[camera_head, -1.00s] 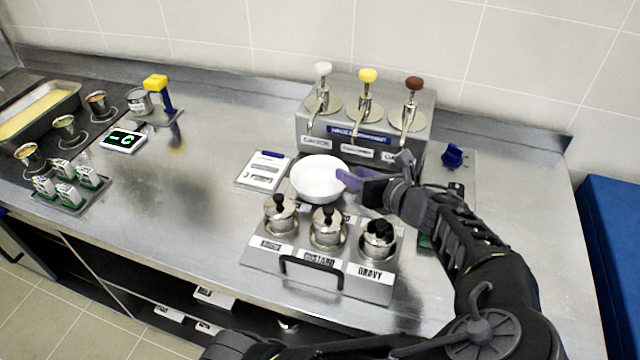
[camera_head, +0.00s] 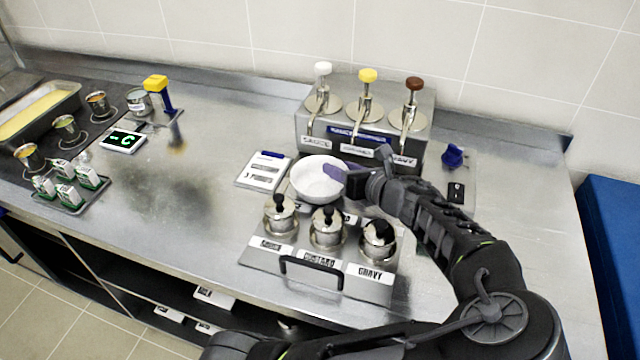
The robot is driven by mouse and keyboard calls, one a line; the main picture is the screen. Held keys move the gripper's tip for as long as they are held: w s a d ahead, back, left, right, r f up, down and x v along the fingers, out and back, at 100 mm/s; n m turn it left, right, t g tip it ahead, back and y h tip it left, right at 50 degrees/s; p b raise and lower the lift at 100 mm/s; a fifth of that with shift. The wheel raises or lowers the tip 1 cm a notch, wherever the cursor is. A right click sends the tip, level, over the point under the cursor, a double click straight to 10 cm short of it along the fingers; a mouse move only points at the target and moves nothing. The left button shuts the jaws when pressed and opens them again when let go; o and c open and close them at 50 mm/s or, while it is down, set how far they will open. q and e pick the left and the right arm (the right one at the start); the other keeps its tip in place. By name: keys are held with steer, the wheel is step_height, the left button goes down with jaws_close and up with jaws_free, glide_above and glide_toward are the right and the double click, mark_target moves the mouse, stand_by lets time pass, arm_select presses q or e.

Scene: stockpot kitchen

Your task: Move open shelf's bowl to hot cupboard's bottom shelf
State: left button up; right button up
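A white bowl (camera_head: 312,187) stands on the steel counter, behind the lidded pots and in front of the pump dispenser. One purple fingertip shows over the inside of the bowl; the other finger is hidden, so I cannot tell whether the fingers are closed on the rim. The bowl looks level and in place. I cannot identify the hot cupboard here.
A rack of three lidded pots (camera_head: 318,262) stands just in front of the bowl. The pump dispenser (camera_head: 365,130) is behind it. A white card (camera_head: 264,170) lies to its left. Open shelving (camera_head: 120,278) shows below the counter (camera_head: 205,190), whose middle left is clear.

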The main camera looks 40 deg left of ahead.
arm_select(q)
jaws_close()
stand_by(0.3)
stand_by(0.4)
